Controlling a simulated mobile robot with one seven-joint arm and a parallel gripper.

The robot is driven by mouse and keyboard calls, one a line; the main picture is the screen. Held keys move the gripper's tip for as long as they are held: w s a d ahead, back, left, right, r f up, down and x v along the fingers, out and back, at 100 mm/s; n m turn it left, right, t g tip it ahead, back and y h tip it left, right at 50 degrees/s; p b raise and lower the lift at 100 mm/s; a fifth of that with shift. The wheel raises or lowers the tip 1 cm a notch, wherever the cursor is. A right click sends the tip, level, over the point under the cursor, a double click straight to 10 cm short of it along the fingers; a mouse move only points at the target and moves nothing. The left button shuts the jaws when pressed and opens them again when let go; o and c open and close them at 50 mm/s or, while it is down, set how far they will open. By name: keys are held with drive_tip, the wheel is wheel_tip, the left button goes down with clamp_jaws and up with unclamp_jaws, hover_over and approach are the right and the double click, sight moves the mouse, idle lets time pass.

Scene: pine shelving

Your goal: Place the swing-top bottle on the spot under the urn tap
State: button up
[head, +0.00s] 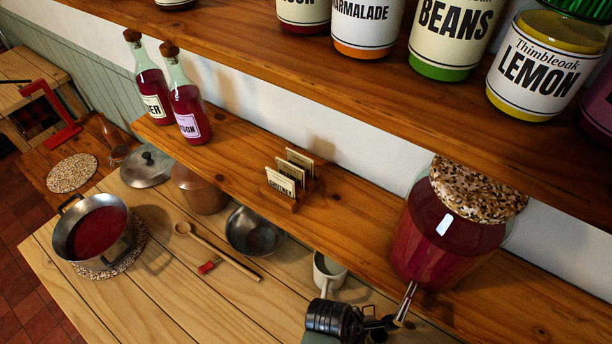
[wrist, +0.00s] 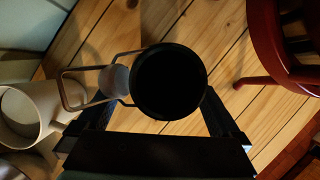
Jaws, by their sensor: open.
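In the wrist view, the swing-top bottle (wrist: 170,85) is seen from above as a dark round shape. Its wire bail and grey stopper hang out to the left. My gripper (wrist: 158,98) is open, with one finger on each side of the bottle; I cannot tell whether they touch it. In the head view, dark parts of my arm show at the bottom, and I cannot make out the bottle there. The urn (head: 437,235), a large jar of red liquid with a speckled lid, stands at right. Its tap (head: 406,300) points down over the shelf edge. The spot under it is not clearly visible.
A cream mug (head: 328,272) stands close by; it also shows in the wrist view (wrist: 22,108). A metal bowl (head: 254,232), wooden spoon (head: 215,250) and pot (head: 92,232) are on the table. The shelf (head: 235,160) overhangs its back.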

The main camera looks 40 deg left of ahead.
drive_tip(key=r, duration=0.1)
drive_tip(key=s+a+r, duration=0.1)
drive_tip(key=shift+a+r+b, duration=0.3)
drive_tip(key=s+a+b, duration=0.3)
drive_tip(key=s+a, duration=0.3)
drive_tip(key=a, duration=0.3)
drive_tip(key=shift+s, duration=0.25)
drive_tip(key=shift+a, duration=0.1)
